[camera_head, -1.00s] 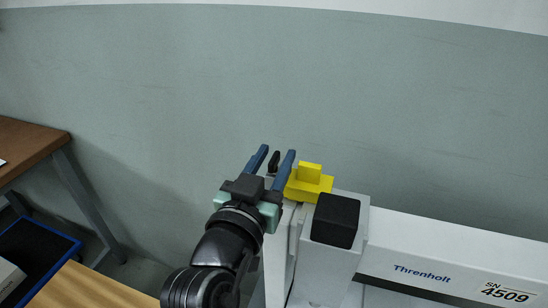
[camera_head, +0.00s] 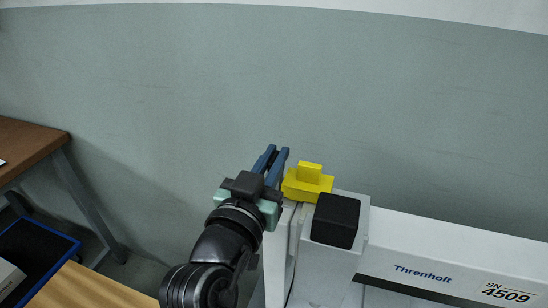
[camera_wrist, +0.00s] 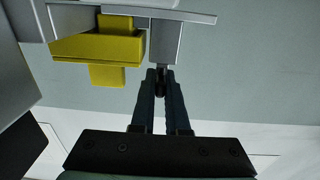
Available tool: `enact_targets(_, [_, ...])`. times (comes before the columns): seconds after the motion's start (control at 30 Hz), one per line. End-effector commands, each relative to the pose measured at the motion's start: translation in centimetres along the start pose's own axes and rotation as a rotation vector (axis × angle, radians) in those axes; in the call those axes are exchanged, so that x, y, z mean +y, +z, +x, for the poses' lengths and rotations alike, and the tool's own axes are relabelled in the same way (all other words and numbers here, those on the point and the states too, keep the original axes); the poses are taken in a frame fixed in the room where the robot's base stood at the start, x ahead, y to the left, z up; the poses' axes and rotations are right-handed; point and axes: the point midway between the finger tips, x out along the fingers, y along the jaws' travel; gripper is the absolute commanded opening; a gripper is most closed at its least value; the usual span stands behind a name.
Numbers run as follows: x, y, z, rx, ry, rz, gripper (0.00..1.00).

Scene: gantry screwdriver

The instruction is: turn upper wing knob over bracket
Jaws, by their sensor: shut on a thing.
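The wing knob (camera_wrist: 161,70) is a small dark piece at the tips of my fingers in the wrist view. It sits by the end of a grey upright part (camera_wrist: 164,41), perhaps the bracket. My gripper (camera_head: 277,151), with blue fingers, is shut on the knob from both sides; its fingertips also show in the wrist view (camera_wrist: 160,80). In the head view the fingers hide most or all of the knob, so its turn angle cannot be told.
A yellow stepped block (camera_head: 308,182) is just right of my fingers. A black block (camera_head: 335,220) tops the white machine column, with the white Threnhoff beam (camera_head: 450,252) to the right. A brown table (camera_head: 30,150) and blue-edged tray (camera_head: 35,255) are at left.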

Motion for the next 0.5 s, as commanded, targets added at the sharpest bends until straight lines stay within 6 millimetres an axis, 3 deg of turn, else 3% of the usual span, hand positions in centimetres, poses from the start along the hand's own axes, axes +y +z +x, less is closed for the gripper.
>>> enact_targets(0.27, [-0.21, 0.41, 0.0, 0.002, 0.117, 0.003, 0.0])
enact_targets(0.5, [-0.23, 0.46, 0.02, 0.002, 0.322, 0.003, 0.0])
